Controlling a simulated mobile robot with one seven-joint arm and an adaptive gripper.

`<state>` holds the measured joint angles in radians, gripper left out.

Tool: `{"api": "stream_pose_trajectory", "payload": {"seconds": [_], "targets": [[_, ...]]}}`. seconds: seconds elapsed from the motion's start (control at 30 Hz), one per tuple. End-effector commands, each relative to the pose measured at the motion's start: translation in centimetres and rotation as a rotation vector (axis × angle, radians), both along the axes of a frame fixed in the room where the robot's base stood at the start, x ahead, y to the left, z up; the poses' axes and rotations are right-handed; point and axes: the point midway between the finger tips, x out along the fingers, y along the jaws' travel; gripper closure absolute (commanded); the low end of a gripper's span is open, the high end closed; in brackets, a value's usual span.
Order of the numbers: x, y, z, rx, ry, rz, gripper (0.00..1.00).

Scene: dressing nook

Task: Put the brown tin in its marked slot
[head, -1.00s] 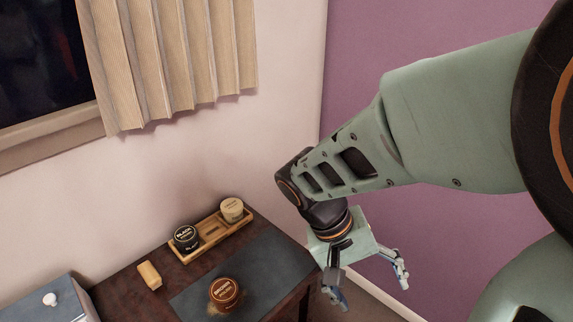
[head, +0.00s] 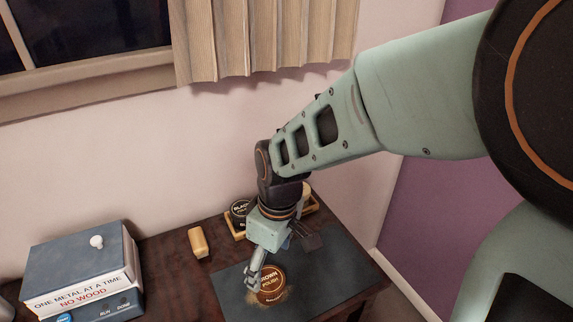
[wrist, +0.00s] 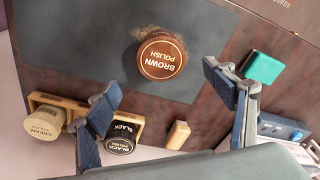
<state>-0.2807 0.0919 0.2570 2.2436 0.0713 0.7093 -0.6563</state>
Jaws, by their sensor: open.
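The brown tin (head: 270,284), round with a lid reading "BROWN POLISH", stands on the dark mat (head: 335,270) amid a brownish smudge. It also shows in the wrist view (wrist: 161,55). The wooden tray (head: 314,208) lies behind it by the wall. The tray holds a black tin (wrist: 121,138) at one end and a cream tin (wrist: 43,124) at the other. Between them, the middle of the tray is hidden by my arm in the head view and by a finger in the wrist view. My gripper (head: 281,260) is open and empty above the mat, close to the brown tin.
A tan block (head: 198,242) lies on the dark wooden tabletop left of the tray. A box with a white knob and printed text (head: 80,255) stands at the left. A green block (wrist: 263,67) shows in the wrist view. The mat's right half is clear.

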Motion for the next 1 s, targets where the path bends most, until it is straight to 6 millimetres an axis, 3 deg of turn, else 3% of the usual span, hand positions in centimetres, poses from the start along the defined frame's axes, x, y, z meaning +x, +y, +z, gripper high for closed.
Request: {"api": "stream_pose_trajectory", "payload": {"seconds": [0.03,0.27,0.6,0.87,1.0], "targets": [[-0.1,0.0,-1.0,-0.002,0.004,0.001,0.24],[0.0,0.2,-2.8,-0.001,0.002,0.001,0.24],[-0.3,0.5,-7.3,-0.002,0.002,0.0,0.24],[-0.2,0.5,-7.5,-0.002,0.0,-0.001,0.24],[-0.2,0.5,-7.4,-0.002,0.001,-0.001,0.37]]}}
